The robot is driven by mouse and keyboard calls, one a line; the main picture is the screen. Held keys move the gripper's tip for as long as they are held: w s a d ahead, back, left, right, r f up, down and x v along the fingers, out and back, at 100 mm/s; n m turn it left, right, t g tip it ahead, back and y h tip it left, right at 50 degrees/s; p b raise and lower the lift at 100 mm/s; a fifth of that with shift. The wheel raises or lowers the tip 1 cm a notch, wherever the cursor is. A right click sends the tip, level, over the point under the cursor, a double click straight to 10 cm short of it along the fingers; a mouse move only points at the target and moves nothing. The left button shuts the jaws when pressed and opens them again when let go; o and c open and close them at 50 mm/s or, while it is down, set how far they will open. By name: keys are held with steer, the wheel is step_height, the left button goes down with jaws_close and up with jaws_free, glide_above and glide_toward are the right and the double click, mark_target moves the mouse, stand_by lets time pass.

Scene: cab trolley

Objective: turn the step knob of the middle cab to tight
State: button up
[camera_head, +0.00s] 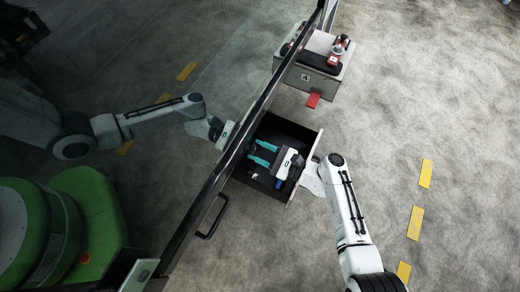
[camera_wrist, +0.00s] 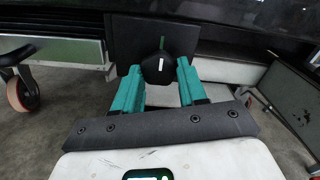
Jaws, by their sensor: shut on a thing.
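A black knob (camera_wrist: 158,69) shows in the middle of the wrist view, in front of a dark upright plate (camera_wrist: 130,38). A thin green mark stands straight up above the knob. The teal fingers of my gripper (camera_wrist: 160,80) are shut on the knob, one on each side. In the head view my gripper (camera_head: 262,153) reaches into a dark, open-topped cab (camera_head: 308,146), with its fingers pointing left. The knob is not clear in the head view, and no setting labels can be read.
A long black rail (camera_head: 225,165) runs diagonally beside the cab, with a dark reflecting panel to its left. Another grey cab (camera_head: 305,78) with a red tab (camera_head: 313,100) stands farther back. A caster wheel (camera_wrist: 22,90) shows at left in the wrist view. The floor at right is clear.

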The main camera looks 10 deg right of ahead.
steer(key=shift+f, duration=0.1)
steer(key=o, duration=1.1)
steer(key=shift+c, duration=0.2)
steer(key=p+v, duration=0.1)
steer(key=v, duration=0.9)
steer(key=shift+s+d, duration=0.25)
steer(key=shift+d, duration=0.05)
